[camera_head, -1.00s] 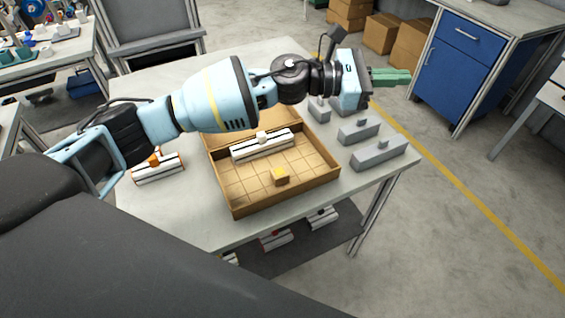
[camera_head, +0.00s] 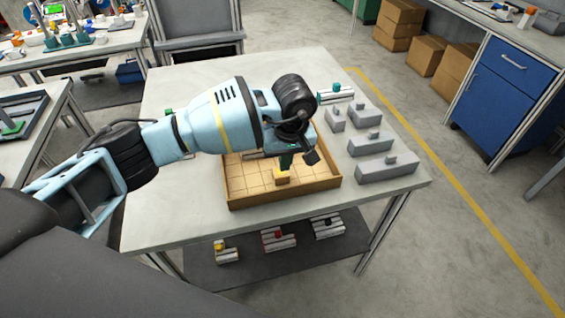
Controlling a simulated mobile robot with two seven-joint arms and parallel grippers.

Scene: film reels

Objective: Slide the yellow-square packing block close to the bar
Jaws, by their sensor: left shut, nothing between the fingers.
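The packing block with a yellow square (camera_head: 282,176) sits in the open cardboard tray (camera_head: 285,197), towards its near right side. My left gripper (camera_head: 285,163) points down into the tray at the block's far side. Its green fingers are shut with nothing between them. They look very close to the block, but I cannot tell whether they touch it. The bar in the tray is almost wholly hidden behind my left arm; only a sliver (camera_head: 254,156) shows. My right gripper is out of view.
Several grey fixtures (camera_head: 388,167) stand on the table (camera_head: 170,225) right of the tray. A pale bar with a green knob (camera_head: 335,95) lies at the back. Bars with coloured knobs (camera_head: 278,239) rest on the lower shelf. The table's front left is clear.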

